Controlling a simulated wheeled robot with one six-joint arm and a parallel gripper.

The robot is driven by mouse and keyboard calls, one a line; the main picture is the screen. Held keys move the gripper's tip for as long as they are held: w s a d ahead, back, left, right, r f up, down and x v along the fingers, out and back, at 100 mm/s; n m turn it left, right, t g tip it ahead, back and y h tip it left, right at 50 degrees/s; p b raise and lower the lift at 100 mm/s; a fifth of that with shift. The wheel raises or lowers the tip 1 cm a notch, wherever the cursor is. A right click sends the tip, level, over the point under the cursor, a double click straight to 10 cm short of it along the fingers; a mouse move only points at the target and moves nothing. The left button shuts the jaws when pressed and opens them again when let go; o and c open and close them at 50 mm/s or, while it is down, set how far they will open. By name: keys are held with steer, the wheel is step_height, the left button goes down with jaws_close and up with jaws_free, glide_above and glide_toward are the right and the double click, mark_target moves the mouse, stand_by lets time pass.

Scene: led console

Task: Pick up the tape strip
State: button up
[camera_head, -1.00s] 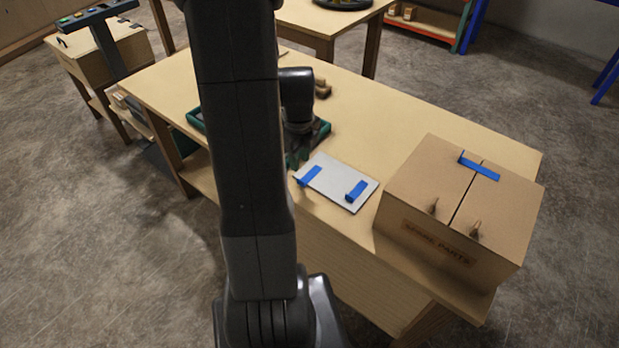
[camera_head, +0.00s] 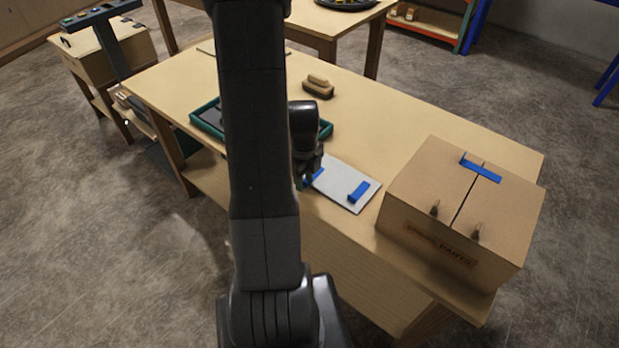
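A white board (camera_head: 345,192) lies at the table's front edge with two blue tape strips on it. The right strip (camera_head: 358,191) is in full view. The left strip (camera_head: 317,175) is partly hidden by my gripper (camera_head: 302,180), which is right at its left end. I cannot tell whether the gripper touches this strip, or whether its fingers are open or shut. A third blue strip (camera_head: 481,168) lies across the lid seam of the cardboard box (camera_head: 425,193).
The box stands right of the board on the wooden table (camera_head: 425,120). A brush (camera_head: 318,88) lies farther back. A green tray (camera_head: 207,119) is partly hidden behind my arm. The table behind the board is mostly clear.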

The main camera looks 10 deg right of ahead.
jaws_close()
steer(key=shift+r, duration=0.1)
step_height(320, 180, up, 14)
steer(key=p, duration=0.2)
steer(key=shift+p, duration=0.4)
stand_by(0.5)
steer(key=w+f+b, duration=0.1)
steer(key=f+b, duration=0.2)
steer(key=d+f+b, duration=0.1)
steer(key=f+b, duration=0.2)
steer(key=f, duration=0.1)
steer(key=w+d+f+b, duration=0.1)
steer(key=f+b, duration=0.2)
steer(key=f, duration=0.1)
steer(key=shift+w+d+f+b, duration=0.15)
steer(key=shift+w+d+b, duration=0.1)
steer(key=shift+w+b, duration=0.05)
